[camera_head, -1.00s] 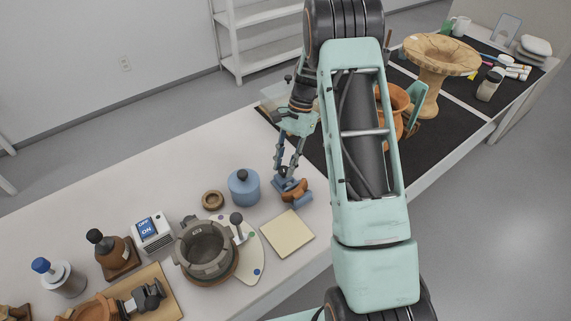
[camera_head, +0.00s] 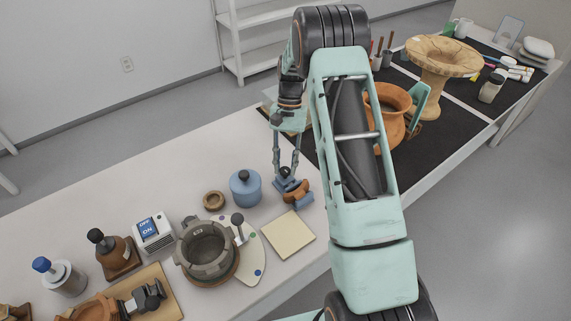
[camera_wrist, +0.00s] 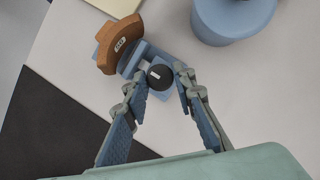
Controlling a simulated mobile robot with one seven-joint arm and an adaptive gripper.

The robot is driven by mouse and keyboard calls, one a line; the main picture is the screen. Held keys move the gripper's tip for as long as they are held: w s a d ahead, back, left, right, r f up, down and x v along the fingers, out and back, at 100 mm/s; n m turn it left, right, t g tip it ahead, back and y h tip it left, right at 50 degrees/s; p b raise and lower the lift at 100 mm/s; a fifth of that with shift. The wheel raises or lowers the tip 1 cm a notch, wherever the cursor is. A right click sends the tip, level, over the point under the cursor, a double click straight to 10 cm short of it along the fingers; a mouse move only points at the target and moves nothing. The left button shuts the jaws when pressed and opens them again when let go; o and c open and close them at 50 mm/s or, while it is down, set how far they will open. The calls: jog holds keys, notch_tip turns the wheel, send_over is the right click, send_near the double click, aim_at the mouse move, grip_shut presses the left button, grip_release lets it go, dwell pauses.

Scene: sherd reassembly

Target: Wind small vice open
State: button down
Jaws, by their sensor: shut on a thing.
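The small blue vice (camera_head: 304,204) stands on the white table near the front edge, right of the blue lidded jar. A brown curved sherd (camera_wrist: 116,43) with a small white label sits at its jaws; I cannot tell how tightly they hold it. The vice's round black knob (camera_wrist: 159,77) has a white mark. My gripper (camera_wrist: 156,80) reaches down over the vice, its two fingers shut on the knob from both sides. In the head view, my gripper (camera_head: 285,170) partly hides the knob and vice.
The blue jar (camera_head: 245,190) stands close left of the vice. A pale square pad (camera_head: 288,234) lies in front. A grey ring-shaped holder (camera_head: 205,250) is further left. A black mat (camera_head: 440,150) with an orange pot (camera_head: 391,125) lies right.

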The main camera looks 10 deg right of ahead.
jog(key=c, duration=1.6)
grip_release()
jog(key=v, duration=1.2)
